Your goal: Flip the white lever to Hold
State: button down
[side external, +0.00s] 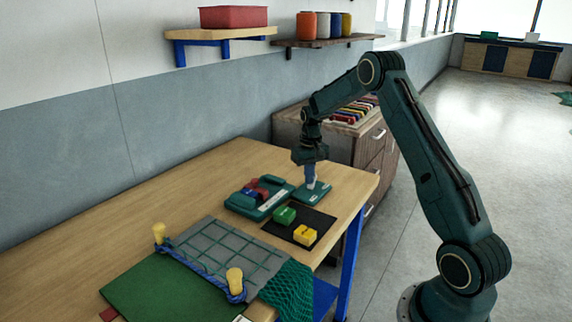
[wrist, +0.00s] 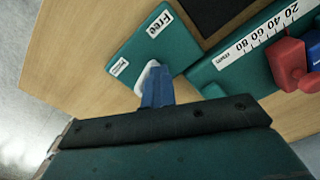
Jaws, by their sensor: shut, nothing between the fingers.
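The white lever (wrist: 147,73) stands on a teal plate (wrist: 172,41) in the wrist view. One label there reads "Free" (wrist: 159,24); a smaller label (wrist: 118,66) at the plate's left corner is too small to read. My gripper (wrist: 157,88) has blue fingers, shut and empty, close against the lever. The fingers partly cover the lever, so I cannot tell its exact tilt or whether they touch it. In the side view my gripper (side external: 310,183) points down over the teal plate (side external: 318,194) near the table's right end.
A teal gauge tray (side external: 258,203) with red and blue blocks stands just left of the plate. A dark mat (side external: 288,229) holds a green block (side external: 285,215) and a yellow block (side external: 305,235). A net frame (side external: 225,255) lies nearer the camera. Bare wood (side external: 190,190) lies further left.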

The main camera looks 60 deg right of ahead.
jog(key=shift+a, duration=0.1)
notch_tip(320, 180, up, 7)
jog(key=a, duration=0.1)
jog(key=shift+a, duration=0.15)
dwell(1.1)
jog(key=shift+r, duration=0.1)
jog(key=s+a+r+n+t, duration=0.1)
jog(key=s+a+r+n, duration=0.1)
jog(key=s+a+r, duration=0.5)
jog(key=s+a+r+n+t, duration=0.1)
jog(key=s+a+r+t, duration=0.15)
jog(key=a+r, duration=0.7)
jog(key=s+a+f+n+t, duration=0.1)
jog(key=s+a, duration=0.4)
jog(key=s, duration=0.4)
jog(key=s+a+f+n+t, duration=0.1)
jog(key=s+a+n, duration=0.1)
jog(key=s+a, duration=0.4)
jog(key=s, duration=0.3)
jog(key=shift+s+f, duration=0.25)
jog(key=shift+s, duration=0.15)
